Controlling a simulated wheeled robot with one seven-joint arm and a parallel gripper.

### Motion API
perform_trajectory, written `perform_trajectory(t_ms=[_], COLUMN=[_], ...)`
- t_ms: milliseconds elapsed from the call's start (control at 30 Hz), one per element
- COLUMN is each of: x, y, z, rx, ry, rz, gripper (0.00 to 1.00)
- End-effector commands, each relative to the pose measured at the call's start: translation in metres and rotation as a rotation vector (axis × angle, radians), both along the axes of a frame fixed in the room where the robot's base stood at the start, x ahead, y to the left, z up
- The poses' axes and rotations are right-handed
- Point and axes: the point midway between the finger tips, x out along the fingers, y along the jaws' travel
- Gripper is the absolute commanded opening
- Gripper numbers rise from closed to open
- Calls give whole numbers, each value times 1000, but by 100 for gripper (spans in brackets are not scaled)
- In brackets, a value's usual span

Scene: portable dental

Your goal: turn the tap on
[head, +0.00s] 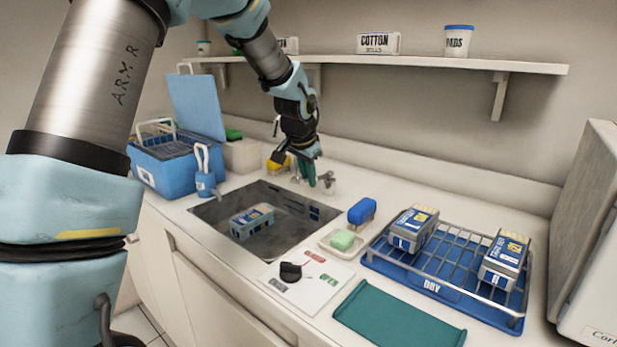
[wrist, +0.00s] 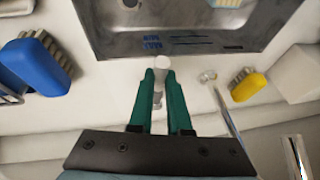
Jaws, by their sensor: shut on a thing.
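The tap (head: 327,180) is a small grey metal fitting at the back edge of the sink. In the wrist view the tap (wrist: 159,63) shows as a pale round end between and just beyond my green fingertips. My gripper (head: 311,180) points down at the tap from behind the sink. In the wrist view my gripper (wrist: 158,76) is shut on the tap, one finger on each side. The fingers hide part of it, so I cannot tell exactly which part is held. No running water is visible.
The sink (head: 215,212) holds a blue-grey box (head: 252,221). A blue brush (head: 362,211) and a green sponge (head: 342,240) lie right of it, a yellow brush (head: 277,164) left of the tap. A drying rack (head: 455,262) stands right. A shelf (head: 430,61) runs above.

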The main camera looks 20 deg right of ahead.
Motion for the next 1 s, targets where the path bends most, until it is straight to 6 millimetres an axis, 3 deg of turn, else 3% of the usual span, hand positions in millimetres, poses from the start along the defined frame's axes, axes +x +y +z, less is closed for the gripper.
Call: perform_trajectory(t_ms=[1000], x=[-5], y=[-4], z=[-2], rx=[0], ry=[-2], rz=[46], gripper=[0])
